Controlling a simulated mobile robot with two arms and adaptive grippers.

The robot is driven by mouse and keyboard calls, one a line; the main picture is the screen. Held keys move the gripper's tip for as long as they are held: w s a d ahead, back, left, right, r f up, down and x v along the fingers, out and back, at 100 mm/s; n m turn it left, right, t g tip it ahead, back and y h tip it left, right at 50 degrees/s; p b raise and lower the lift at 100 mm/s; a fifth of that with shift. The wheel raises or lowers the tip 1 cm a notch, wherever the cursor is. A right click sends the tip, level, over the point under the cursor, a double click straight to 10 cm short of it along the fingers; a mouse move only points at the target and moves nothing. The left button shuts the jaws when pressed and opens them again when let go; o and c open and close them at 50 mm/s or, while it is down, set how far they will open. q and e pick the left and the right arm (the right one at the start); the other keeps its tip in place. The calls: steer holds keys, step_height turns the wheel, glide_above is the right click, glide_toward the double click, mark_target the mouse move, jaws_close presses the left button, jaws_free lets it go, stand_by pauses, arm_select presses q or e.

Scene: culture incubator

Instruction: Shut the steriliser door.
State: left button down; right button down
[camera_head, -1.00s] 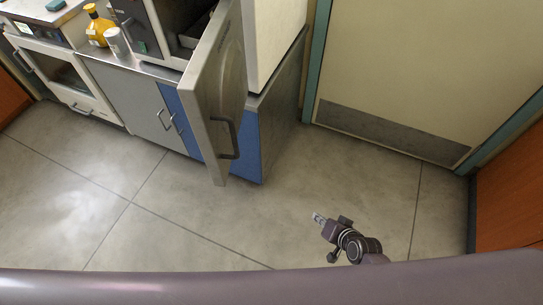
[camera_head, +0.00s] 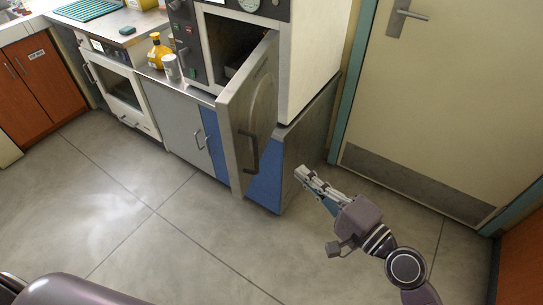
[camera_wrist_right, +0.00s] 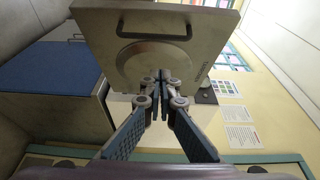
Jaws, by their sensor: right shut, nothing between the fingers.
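The steriliser (camera_head: 302,62) stands on the counter with its door (camera_head: 237,135) swung wide open. Its dark chamber (camera_head: 232,38) shows behind the door. The door projects out over the floor, with a dark bar handle (camera_head: 249,154) on the face towards the right. In the right wrist view the door (camera_wrist_right: 99,52) fills the upper middle, with the handle (camera_wrist_right: 152,20) near its top edge. My right gripper (camera_head: 302,172) is shut and empty, to the right of the door and handle and apart from them in the head view. Its closed fingers (camera_wrist_right: 161,80) overlap the door's face in the wrist view. My left gripper is not in view.
A blue-panelled cabinet (camera_head: 268,186) is below. A closed room door (camera_head: 445,95) is at the right. The floor (camera_head: 120,215) in front is clear.

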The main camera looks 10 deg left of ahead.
steer(key=w+a+p, duration=0.2)
steer(key=w+a, duration=0.1)
steer(key=a, duration=0.6)
steer(key=shift+w, duration=0.2)
steer(key=shift+f, duration=0.1)
steer(key=shift+s+a+p, duration=0.1)
steer(key=shift+a+p, duration=0.05)
steer(key=shift+p, duration=0.2)
